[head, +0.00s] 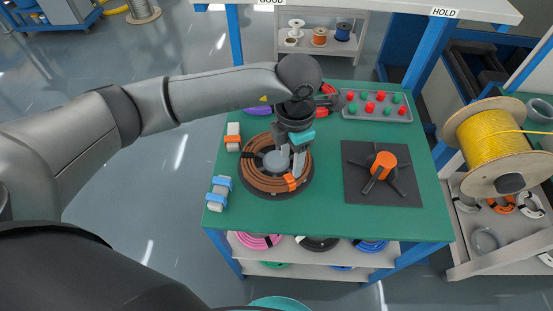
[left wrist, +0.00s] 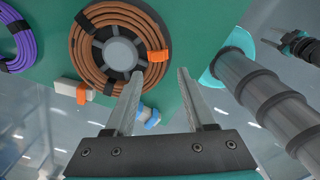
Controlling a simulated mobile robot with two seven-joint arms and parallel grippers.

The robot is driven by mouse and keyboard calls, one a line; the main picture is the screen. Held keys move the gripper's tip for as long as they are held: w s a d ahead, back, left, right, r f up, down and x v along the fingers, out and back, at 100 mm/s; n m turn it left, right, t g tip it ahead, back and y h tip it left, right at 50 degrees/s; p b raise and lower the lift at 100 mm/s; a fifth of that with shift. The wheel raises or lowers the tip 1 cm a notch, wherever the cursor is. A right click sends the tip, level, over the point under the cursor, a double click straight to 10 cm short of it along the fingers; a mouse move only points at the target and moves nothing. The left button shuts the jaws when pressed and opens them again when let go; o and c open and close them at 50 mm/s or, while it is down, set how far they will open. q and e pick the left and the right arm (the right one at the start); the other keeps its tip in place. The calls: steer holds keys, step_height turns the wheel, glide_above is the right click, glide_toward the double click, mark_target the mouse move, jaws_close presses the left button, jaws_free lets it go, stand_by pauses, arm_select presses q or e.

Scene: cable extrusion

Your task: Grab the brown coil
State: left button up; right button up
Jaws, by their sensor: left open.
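The brown coil (head: 258,182) lies flat on a dark round holder with a grey hub (head: 276,161), at the left of the green table. An orange clip (head: 290,182) and dark bands sit on it. In the left wrist view the coil (left wrist: 90,68) is at the upper left, with the orange clip (left wrist: 158,56) at its right side. My left gripper (head: 292,160) is above the right part of the coil, in front of some of it. In its wrist view the left gripper (left wrist: 160,76) is open and empty, its fingertips near the coil's clip side.
A dark plate with an orange-hubbed spider (head: 383,166) and a button panel (head: 377,105) share the green table (head: 335,222). Small clamps (head: 218,193) stand left of the coil. A purple coil (left wrist: 22,42) lies nearby. A yellow cable reel (head: 490,135) stands at right.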

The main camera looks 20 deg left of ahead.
mark_target(290, 177)
arm_select(q)
steer(key=f+b, duration=0.1)
steer(key=f, duration=0.8)
steer(key=shift+w+f, duration=0.15)
steer(key=shift+w, duration=0.05)
jaws_close()
stand_by(0.4)
